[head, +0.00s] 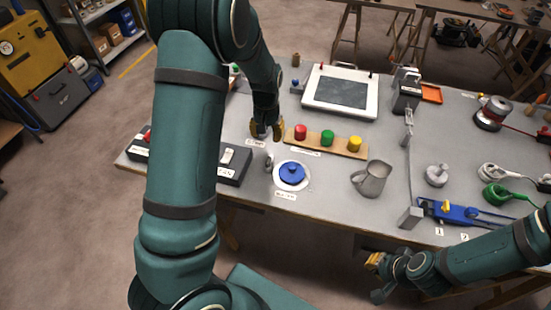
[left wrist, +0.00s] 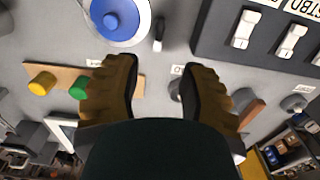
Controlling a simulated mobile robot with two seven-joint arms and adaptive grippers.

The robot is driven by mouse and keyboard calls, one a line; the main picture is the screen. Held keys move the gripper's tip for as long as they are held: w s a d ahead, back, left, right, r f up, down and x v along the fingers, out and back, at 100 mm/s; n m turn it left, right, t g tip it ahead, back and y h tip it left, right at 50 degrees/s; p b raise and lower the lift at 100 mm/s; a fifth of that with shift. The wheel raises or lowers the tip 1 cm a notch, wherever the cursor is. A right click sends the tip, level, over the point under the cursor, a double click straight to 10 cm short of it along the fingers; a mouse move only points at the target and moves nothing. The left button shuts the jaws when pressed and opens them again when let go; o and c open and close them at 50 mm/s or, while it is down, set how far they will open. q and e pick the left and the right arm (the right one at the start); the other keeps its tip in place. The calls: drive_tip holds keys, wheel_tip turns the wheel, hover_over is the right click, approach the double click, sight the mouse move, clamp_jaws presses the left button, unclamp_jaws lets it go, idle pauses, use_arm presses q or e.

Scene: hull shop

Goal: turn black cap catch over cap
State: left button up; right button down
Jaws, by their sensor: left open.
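The blue cap (head: 291,172) sits on a round white base near the table's front edge; it also shows in the left wrist view (left wrist: 115,18). A small dark catch (left wrist: 158,36) with a pale end stands beside the white base, not over the cap; the head view shows it left of the cap (head: 268,161). My left gripper (head: 265,131) is open above the table, behind the catch. In the left wrist view its fingers (left wrist: 159,82) are apart, with a small grey knob (left wrist: 175,90) visible between them. My right gripper (head: 378,264) is low in front of the table; its opening is unclear.
A wooden strip (head: 342,149) with red, green and yellow knobs lies behind the cap. A framed dark panel (head: 341,92) stands further back.

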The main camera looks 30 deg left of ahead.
sight(268, 160)
use_arm(q)
wheel_tip(268, 160, down, 13)
drive_tip(key=shift+b, duration=0.7)
clamp_jaws()
